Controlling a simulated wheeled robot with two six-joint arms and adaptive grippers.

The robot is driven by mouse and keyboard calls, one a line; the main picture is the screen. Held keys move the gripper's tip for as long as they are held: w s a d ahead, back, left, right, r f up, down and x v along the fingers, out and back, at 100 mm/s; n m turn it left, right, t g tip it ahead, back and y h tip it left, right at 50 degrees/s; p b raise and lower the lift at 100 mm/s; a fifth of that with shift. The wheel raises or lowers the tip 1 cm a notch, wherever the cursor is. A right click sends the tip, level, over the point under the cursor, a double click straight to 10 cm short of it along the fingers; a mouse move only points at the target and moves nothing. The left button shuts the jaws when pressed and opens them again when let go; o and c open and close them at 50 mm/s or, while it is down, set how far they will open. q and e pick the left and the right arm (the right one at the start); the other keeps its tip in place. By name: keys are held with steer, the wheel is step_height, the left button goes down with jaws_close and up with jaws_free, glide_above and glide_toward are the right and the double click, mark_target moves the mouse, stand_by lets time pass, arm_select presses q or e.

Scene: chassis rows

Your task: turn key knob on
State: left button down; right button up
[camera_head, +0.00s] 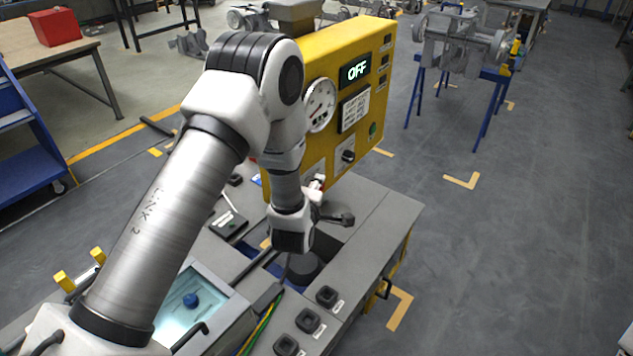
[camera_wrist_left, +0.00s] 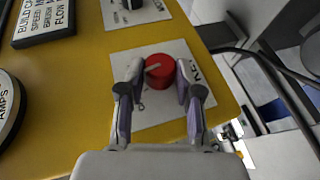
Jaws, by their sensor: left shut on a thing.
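The red key knob (camera_wrist_left: 160,74) sits on a white label plate (camera_wrist_left: 128,110) on the yellow panel in the left wrist view. A pale pointer mark on it points left. My left gripper (camera_wrist_left: 160,70) has a finger on each side of the knob and is shut on it. In the head view my left arm reaches down in front of the yellow panel (camera_head: 382,40) and hides most of the knob area. My right gripper is not in view.
The panel also carries a round gauge (camera_head: 320,104), a text card (camera_head: 354,108), a black knob (camera_head: 348,156) and a green button (camera_head: 373,129). A grey console top (camera_head: 385,205) lies below, with several black buttons near its front. Open floor lies to the right.

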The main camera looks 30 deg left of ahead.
arm_select(q)
steer(key=g+p, duration=0.2)
steer(key=p, duration=0.2)
steer(key=r+m+g+p, duration=0.1)
steer(key=g+p, duration=0.1)
steer(key=p, duration=0.2)
steer(key=w+g+p, duration=0.1)
steer(key=g+p, duration=0.2)
steer(key=p, duration=0.1)
steer(key=shift+r+m, duration=0.4)
steer(key=shift+f+g+p, duration=0.25)
steer(key=shift+g+p, duration=0.15)
steer(key=shift+p, duration=0.35)
steer(key=c, duration=0.8)
jaws_free()
steer(key=shift+f, duration=0.15)
steer(key=shift+o, duration=0.2)
steer(key=v, duration=1.2)
steer(key=shift+w+a, duration=0.1)
steer(key=shift+w, duration=0.05)
